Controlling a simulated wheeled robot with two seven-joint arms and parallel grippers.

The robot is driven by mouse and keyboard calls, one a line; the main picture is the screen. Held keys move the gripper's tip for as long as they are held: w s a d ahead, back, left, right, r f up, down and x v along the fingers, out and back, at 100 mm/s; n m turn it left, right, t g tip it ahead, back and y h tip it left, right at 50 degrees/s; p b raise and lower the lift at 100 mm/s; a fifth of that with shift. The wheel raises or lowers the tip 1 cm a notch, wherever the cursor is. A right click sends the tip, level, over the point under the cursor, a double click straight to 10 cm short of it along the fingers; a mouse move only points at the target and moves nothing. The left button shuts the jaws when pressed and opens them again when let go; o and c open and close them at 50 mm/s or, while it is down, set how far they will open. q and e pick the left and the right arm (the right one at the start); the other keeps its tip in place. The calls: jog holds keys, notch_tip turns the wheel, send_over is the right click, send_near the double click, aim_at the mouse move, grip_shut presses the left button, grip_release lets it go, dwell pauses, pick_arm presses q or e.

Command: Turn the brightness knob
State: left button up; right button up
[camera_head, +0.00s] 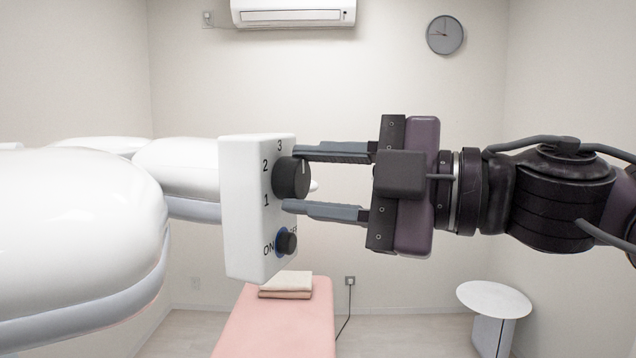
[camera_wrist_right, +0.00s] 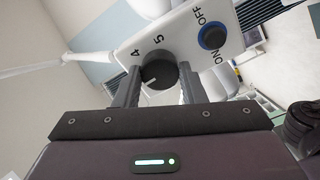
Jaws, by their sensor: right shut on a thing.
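The brightness knob (camera_head: 292,178) is a round black dial on the upper part of a white control panel (camera_head: 235,230). The numbers 1, 2 and 3 show beside it in the head view. In the wrist view the knob (camera_wrist_right: 160,72) has a white pointer line, with 4 and 5 printed near it. My right gripper (camera_head: 290,180) comes from the right and is shut on the knob, one finger above and one below in the head view. A smaller on/off knob (camera_head: 287,243) with a blue ring sits lower on the panel. My left gripper is out of view.
White rounded lamp housings (camera_head: 70,230) fill the left, joined to the panel side. A pink treatment bed (camera_head: 275,325) with folded towels (camera_head: 287,282) lies below. A small round white table (camera_head: 494,299) stands at the lower right. The space around my right wrist looks clear.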

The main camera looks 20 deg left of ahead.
jog(key=n+b, duration=0.3)
jog(key=n, duration=0.1)
jog(key=shift+f+n, duration=0.15)
jog(key=shift+n, duration=0.25)
jog(key=n+b, duration=0.2)
jog(key=n, duration=0.4)
jog(key=shift+b, duration=0.3)
jog(key=n+b, duration=0.1)
jog(key=n, duration=0.5)
jog(key=shift+n+b, duration=0.3)
jog(key=shift+b, duration=0.05)
jog(key=n+b, duration=0.1)
jog(key=n, duration=0.4)
jog(key=shift+n, duration=0.4)
jog(key=o, duration=1)
